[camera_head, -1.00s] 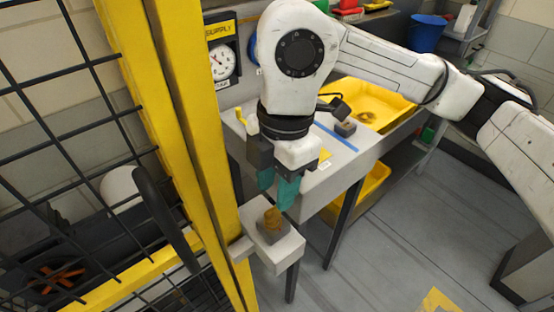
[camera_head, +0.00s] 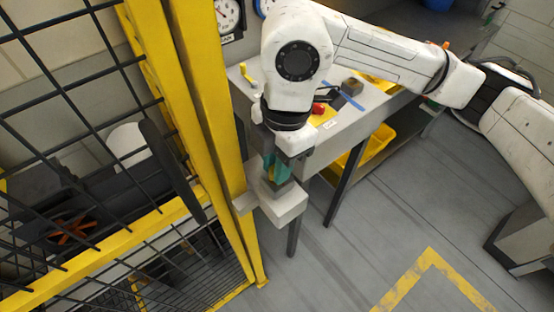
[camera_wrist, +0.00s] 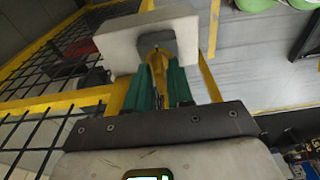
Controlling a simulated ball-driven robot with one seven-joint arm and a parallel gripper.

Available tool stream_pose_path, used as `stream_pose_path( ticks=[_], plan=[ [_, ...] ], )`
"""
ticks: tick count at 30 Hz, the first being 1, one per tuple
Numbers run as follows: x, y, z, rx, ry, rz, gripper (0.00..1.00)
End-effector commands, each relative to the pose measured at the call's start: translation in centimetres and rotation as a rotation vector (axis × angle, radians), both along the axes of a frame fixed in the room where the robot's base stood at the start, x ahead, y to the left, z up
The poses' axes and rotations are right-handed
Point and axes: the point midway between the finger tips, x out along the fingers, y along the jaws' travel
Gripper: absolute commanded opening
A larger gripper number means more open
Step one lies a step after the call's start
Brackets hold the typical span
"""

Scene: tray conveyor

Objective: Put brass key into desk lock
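The brass key (camera_wrist: 157,66) stands in a dark socket on a pale grey block (camera_head: 287,206) fixed to the yellow fence post. My gripper (camera_head: 275,172) is down at this block, its green fingers on either side of the key. In the wrist view the fingers (camera_wrist: 160,85) sit close against the key with little gap visible, so they look shut on it. The key's lower end is hidden in the socket. A small dark grey block (camera_head: 351,87) lies on the desk and may be the desk lock; I cannot be sure.
The yellow post (camera_head: 205,110) and black mesh fence stand close on the left. The grey desk (camera_head: 345,118) behind my gripper holds a red item (camera_head: 318,108) and a yellow handle (camera_head: 247,74). A yellow bin (camera_head: 378,145) is below.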

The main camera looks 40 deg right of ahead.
Motion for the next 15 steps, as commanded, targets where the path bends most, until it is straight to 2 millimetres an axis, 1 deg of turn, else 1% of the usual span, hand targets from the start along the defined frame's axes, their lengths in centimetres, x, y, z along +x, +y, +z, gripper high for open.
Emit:
stream_pose_path(
  ticks=[1,6,15],
  plan=[
    [0.0,0.0,0.01,0.0,0.0,0.0,0.17],
    [0.0,0.0,0.02,0.0,0.0,0.0,0.0],
    [0.01,0.0,0.11,0.0,0.0,0.0,0.0]
  ],
)
